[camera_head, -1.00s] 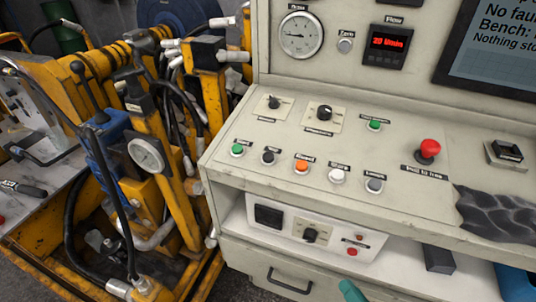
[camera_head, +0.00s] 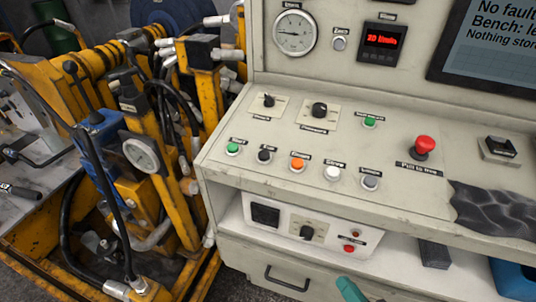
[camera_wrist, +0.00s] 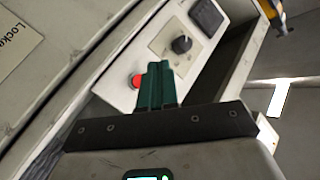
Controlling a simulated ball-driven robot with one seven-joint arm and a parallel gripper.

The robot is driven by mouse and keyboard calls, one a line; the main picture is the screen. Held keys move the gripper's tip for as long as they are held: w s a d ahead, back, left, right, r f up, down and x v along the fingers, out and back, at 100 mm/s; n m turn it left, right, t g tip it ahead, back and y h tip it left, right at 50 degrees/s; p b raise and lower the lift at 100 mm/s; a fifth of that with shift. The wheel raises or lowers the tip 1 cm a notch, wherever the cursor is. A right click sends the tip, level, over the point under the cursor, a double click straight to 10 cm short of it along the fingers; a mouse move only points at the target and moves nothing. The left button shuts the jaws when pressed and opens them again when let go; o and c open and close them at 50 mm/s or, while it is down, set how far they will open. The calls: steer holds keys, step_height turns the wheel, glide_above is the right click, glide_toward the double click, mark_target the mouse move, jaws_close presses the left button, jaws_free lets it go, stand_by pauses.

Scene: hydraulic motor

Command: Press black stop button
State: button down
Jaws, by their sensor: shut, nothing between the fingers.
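The black stop button (camera_head: 264,155) sits on the sloped beige panel, in the row of buttons, between a green button (camera_head: 233,148) and an orange one (camera_head: 298,164). Its small label is blurred. My gripper's green fingers (camera_head: 350,290) show at the bottom edge of the head view, low in front of the bench and well below the button row. In the wrist view the green fingers (camera_wrist: 156,85) are together and empty. They appear in front of a white box with a black knob (camera_wrist: 181,44) and a red button (camera_wrist: 136,81). The stop button is not seen there.
A red mushroom button (camera_head: 424,146) stands up right of the row. White (camera_head: 332,173) and grey (camera_head: 370,181) buttons lie right of orange. A crumpled dark cloth (camera_head: 492,214) covers the right front edge. The white box (camera_head: 270,232) sits on the shelf below the panel.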

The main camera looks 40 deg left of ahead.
steer(key=s+d+f+m+g+h, duration=0.1)
steer(key=s+d+f+g+h, duration=0.1)
steer(key=s+d+f+h, duration=0.35)
steer(key=s+d+f+g+h, duration=0.25)
steer(key=s+d, duration=0.45)
steer(key=d, duration=0.4)
steer(key=s+d+r+m+g+h, duration=0.2)
steer(key=s+d+h, duration=0.4)
steer(key=s+d, duration=0.5)
steer(key=shift+s+d+r+m+h, duration=0.15)
steer(key=shift+d+r+m+h, duration=0.15)
steer(key=shift+d+r+m, duration=0.55)
steer(key=shift+a+m+g, duration=0.25)
